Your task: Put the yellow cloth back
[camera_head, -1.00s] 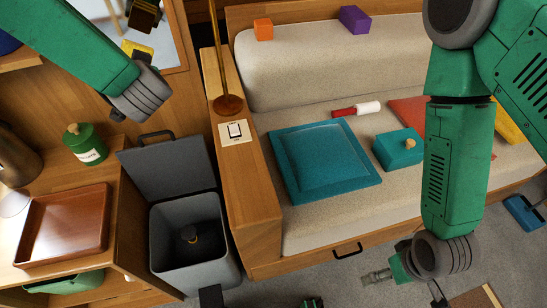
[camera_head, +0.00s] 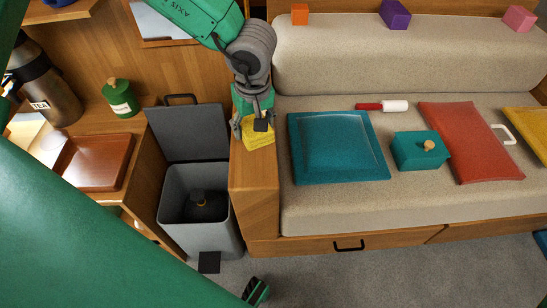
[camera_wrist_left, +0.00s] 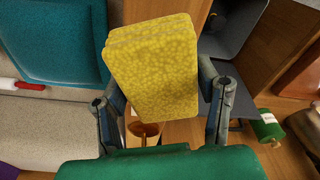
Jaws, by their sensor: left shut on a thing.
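The yellow cloth (camera_head: 259,135) is a thick, folded, textured block. My left gripper (camera_head: 253,122) is shut on it over the wooden armrest (camera_head: 253,200) at the sofa's left end. The left wrist view shows the cloth (camera_wrist_left: 155,65) between both fingers. I cannot tell whether the cloth touches the armrest. My right gripper is not in view.
An open grey bin (camera_head: 196,213) stands left of the armrest, its lid (camera_head: 190,132) raised. A teal cushion (camera_head: 338,147) lies close on the right. A red-brown tray (camera_head: 92,162) and green canister (camera_head: 119,98) sit on the left counter.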

